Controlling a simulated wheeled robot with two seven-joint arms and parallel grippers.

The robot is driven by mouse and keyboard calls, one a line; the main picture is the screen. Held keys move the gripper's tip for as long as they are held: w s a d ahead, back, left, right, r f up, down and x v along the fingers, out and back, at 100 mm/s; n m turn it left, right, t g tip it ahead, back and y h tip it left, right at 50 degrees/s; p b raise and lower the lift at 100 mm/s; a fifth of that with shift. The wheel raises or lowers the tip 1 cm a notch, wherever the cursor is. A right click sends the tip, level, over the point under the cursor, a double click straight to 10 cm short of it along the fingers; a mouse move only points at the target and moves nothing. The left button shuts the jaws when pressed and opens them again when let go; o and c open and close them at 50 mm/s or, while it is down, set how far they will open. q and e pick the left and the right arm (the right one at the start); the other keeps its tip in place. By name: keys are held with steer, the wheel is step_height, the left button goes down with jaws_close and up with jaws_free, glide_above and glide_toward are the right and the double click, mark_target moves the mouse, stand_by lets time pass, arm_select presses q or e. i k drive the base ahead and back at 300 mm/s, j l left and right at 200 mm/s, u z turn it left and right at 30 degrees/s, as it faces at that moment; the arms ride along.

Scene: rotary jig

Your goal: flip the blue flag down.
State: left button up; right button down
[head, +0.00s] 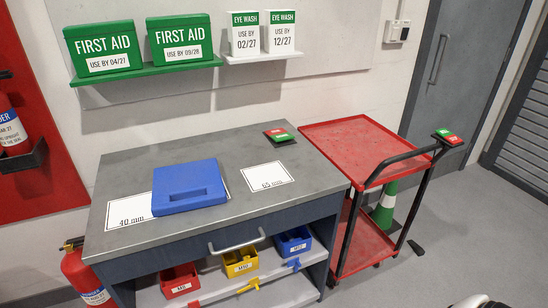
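The blue flag (293,264) is a small blue piece at the front edge of the shelf under the workbench, just below the blue bin (293,241). It is too small to tell exactly how it is tilted. A yellow flag (248,286) sits at the same edge below the yellow bin (240,262), and a red flag (194,304) below the red bin (180,281). Neither of my grippers shows in the head view. A white and dark rounded part, cut off at the bottom right edge, cannot be identified.
The grey workbench (240,150) has a drawer handle (237,246) above the bins and a closed blue case (188,186) on top. A red cart (350,140) stands close at right, a fire extinguisher (85,278) at left.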

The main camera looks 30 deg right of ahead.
mark_target(296, 262)
steer(key=z, duration=1.25)
